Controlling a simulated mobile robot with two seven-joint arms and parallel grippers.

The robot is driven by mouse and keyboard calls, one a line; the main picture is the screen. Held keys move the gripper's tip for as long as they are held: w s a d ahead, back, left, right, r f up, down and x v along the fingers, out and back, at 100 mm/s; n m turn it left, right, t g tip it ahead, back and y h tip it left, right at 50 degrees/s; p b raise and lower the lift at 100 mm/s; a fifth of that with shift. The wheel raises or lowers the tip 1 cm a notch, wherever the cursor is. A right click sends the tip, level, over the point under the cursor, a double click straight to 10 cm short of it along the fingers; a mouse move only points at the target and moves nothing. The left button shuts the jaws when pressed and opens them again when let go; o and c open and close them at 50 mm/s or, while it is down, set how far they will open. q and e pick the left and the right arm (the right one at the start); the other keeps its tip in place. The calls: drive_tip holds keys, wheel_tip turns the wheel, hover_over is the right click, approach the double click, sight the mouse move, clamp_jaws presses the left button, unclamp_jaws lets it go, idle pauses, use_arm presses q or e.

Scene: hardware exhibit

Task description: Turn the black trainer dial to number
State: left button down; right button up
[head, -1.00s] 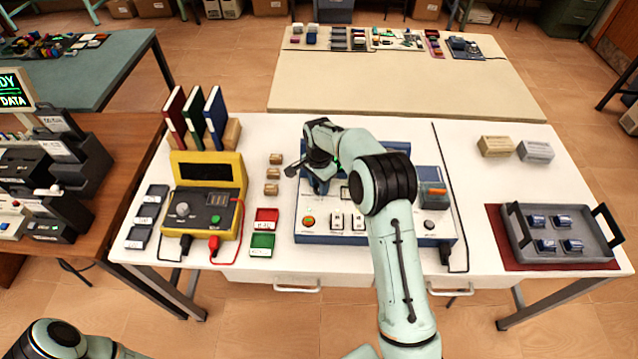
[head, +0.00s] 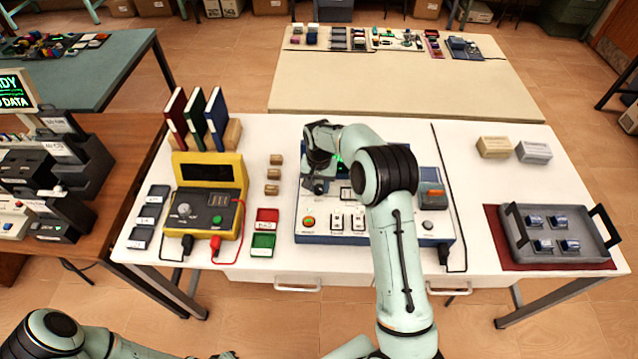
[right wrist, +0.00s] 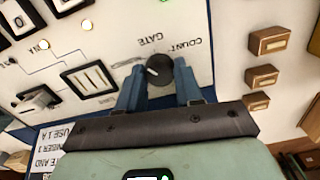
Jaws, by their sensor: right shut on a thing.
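The trainer (head: 385,239), a white-topped board with a blue case, lies in the middle of the white table. Its black dial (right wrist: 160,70) is a round knob with a pale pointer line, beside the printed words COUNT and GATE in the right wrist view. My right gripper (right wrist: 160,85) is shut on this dial, one blue finger on each side. In the head view the right gripper (head: 318,186) is over the trainer's left part and the dial is hidden. My left arm's links show at the bottom left; its gripper is not clearly in view.
A yellow meter (head: 208,178) with red and black leads stands left of the trainer. Small wooden blocks (head: 272,174) and red and green cards (head: 264,240) lie between them. A grey tray (head: 520,255) is at the right. The table between trainer and tray is mostly clear.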

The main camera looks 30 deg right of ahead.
sight(319, 187)
drive_tip(key=shift+n, duration=0.6)
drive_tip(key=o, duration=1)
drive_tip(key=shift+o, duration=0.2)
wheel_tip(319, 187, up, 14)
drive_tip(key=shift+f, duration=0.25)
